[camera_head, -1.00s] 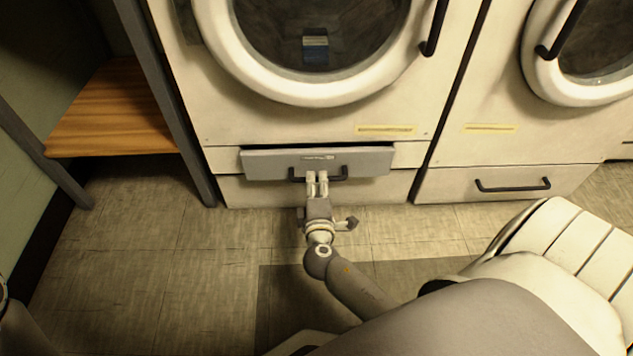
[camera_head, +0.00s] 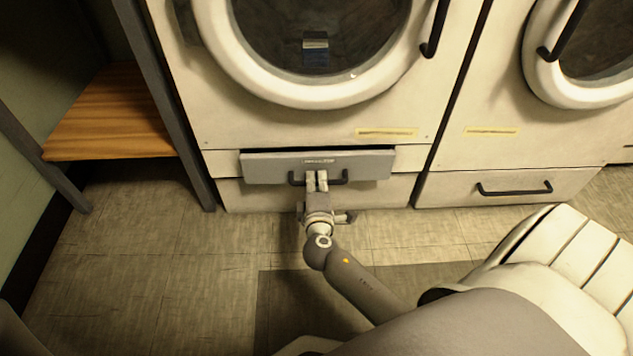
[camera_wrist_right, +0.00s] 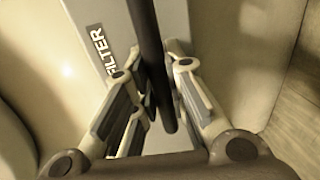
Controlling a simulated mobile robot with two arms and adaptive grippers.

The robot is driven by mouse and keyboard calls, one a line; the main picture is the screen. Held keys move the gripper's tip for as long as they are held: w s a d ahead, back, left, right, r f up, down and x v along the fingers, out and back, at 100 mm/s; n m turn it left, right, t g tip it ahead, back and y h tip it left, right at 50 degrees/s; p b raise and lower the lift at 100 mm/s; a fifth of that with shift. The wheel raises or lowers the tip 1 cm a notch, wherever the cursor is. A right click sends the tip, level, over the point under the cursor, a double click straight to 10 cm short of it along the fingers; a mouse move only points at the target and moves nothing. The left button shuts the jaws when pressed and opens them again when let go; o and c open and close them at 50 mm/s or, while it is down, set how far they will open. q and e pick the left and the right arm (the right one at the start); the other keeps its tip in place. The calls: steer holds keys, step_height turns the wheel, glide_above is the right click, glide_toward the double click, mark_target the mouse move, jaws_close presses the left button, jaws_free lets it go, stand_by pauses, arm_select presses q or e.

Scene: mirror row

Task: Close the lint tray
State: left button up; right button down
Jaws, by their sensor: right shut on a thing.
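The lint tray (camera_head: 220,167) is a grey-fronted drawer with a dark bar handle, low in the white machine under its round door. Its front stands a little proud of the machine's face. My right gripper (camera_head: 316,177) is at the middle of the tray's handle (camera_head: 335,182), shut on it. In the right wrist view the dark handle bar (camera_wrist_right: 148,50) runs between the fingers of my right gripper (camera_wrist_right: 160,105), with a "FILTER" label (camera_wrist_right: 97,50) beside it. My left gripper is not in view.
A second white machine (camera_head: 510,150) with a closed lower drawer (camera_head: 510,187) stands to the right. A wooden shelf (camera_head: 115,115) on grey posts is at the left. The tiled floor (camera_head: 150,260) in front is clear at the left.

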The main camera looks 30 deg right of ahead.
mark_target(316, 173)
steer(key=x, duration=0.3)
steer(key=shift+r, duration=0.3)
steer(key=shift+w+d+r, duration=0.1)
steer(key=shift+w+d, duration=0.05)
steer(key=c, duration=1.5)
jaws_free()
steer(key=shift+w, duration=0.1)
steer(key=shift+o, duration=0.2)
steer(key=v, duration=1.2)
